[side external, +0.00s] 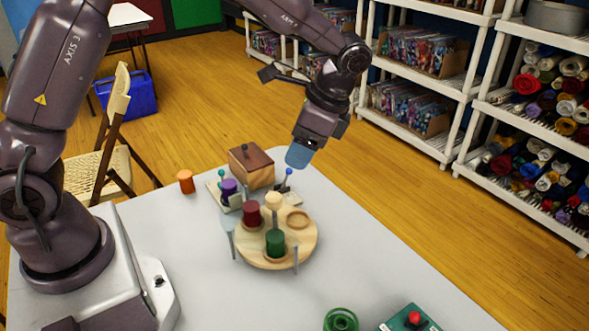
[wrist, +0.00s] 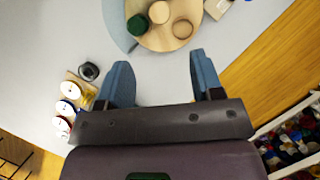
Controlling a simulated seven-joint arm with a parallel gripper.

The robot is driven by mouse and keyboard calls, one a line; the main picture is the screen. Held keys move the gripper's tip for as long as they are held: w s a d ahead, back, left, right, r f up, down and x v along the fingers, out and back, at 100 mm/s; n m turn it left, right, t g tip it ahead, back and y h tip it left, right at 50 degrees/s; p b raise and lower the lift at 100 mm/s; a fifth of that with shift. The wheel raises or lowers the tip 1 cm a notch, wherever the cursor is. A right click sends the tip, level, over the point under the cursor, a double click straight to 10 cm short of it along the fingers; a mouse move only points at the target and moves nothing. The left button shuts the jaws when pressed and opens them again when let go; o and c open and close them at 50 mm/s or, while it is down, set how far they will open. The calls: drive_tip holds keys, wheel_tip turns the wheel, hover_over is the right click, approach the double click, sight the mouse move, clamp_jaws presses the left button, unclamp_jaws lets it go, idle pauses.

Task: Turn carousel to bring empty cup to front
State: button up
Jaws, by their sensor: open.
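The round wooden carousel (side external: 262,258) stands on the table with a maroon spool (side external: 251,214), a cream spool (side external: 273,201) and a green spool (side external: 276,243) on it. An empty round cup (side external: 298,219) is at its right side. In the wrist view, the carousel (wrist: 156,42) shows at the top, with the green spool (wrist: 138,25), cream spool (wrist: 159,12) and empty cup (wrist: 182,28). Upright grey posts (side external: 296,262) stand at the carousel's rim. My gripper (side external: 298,157) is open and empty, above the table behind the carousel; its blue fingers (wrist: 160,80) are apart.
A wooden box (side external: 250,166), a purple spool (side external: 229,188) and an orange spool (side external: 186,181) are behind the carousel. A green ring (side external: 340,320) and a green box with a red button (side external: 411,318) are at the front. Bare table lies right of the carousel.

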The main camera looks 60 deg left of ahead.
drive_tip(key=w+a+f+n+t+h, duration=0.3)
drive_tip(key=w+a+f+n+t, duration=0.1)
drive_tip(key=w+a+f+n, duration=0.45)
drive_tip(key=shift+n+g, duration=0.25)
drive_tip(key=shift+g, duration=0.15)
drive_tip(key=a+f, duration=0.2)
drive_tip(key=f, duration=0.1)
drive_tip(key=a+f, duration=0.5)
drive_tip(key=f, duration=0.2)
drive_tip(key=shift+w+a+f, duration=0.1)
drive_tip(key=shift+w+a, duration=0.05)
drive_tip(key=shift+w, duration=0.1)
